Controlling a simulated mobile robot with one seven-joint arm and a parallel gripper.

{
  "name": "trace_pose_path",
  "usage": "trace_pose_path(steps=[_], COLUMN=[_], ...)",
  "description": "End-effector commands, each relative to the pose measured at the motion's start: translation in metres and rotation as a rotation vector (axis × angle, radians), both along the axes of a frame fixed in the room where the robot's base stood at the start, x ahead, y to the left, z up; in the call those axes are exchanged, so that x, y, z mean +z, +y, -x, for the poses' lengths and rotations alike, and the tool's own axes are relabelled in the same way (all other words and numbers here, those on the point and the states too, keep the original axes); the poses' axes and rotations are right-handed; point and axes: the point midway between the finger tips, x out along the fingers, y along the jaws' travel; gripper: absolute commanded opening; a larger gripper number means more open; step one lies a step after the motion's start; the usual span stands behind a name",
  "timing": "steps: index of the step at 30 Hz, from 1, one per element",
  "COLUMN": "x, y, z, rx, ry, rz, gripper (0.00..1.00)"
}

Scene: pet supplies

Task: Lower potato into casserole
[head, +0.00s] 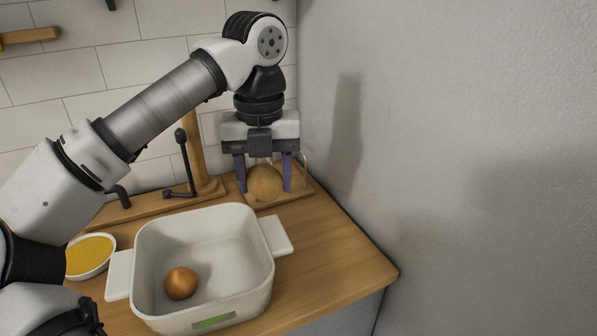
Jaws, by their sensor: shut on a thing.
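My gripper (264,172) points down near the back right corner of the counter, its two purple fingers shut on a round yellow-brown potato (264,184). The potato is beyond the white casserole (205,316), up and to the right of its basin in the picture. Whether the potato touches the wooden board behind it, I cannot tell. The casserole is an open, deep rectangular dish with a handle on each side and a green label on its front. A shiny orange-brown round item (181,283), perhaps an onion, lies inside it at the front left.
A white bowl of yellow contents (90,254) stands left of the casserole. A wooden stand with black fittings (193,160) rises behind it. A grey wall (440,150) borders the right. Bare counter (335,262) shows right of the casserole.

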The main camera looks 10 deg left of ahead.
Motion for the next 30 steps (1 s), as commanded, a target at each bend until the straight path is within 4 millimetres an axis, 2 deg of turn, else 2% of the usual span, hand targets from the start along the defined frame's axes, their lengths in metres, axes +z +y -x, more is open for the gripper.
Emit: trace_pose_path(steps=[1, 6, 13, 19, 30], x=[-0.01, -0.029, -0.049, -0.055, -0.055], y=[0.01, 0.036, 0.062, 0.072, 0.073], z=[0.003, 0.013, 0.021, 0.024, 0.025], rx=[0.004, 0.003, 0.002, -0.001, -0.001], ry=[0.0, 0.0, 0.0, 0.0, 0.0], rz=[0.001, 0.002, 0.001, 0.001, 0.001], gripper=[0.25, 0.25, 0.25, 0.25, 0.25])
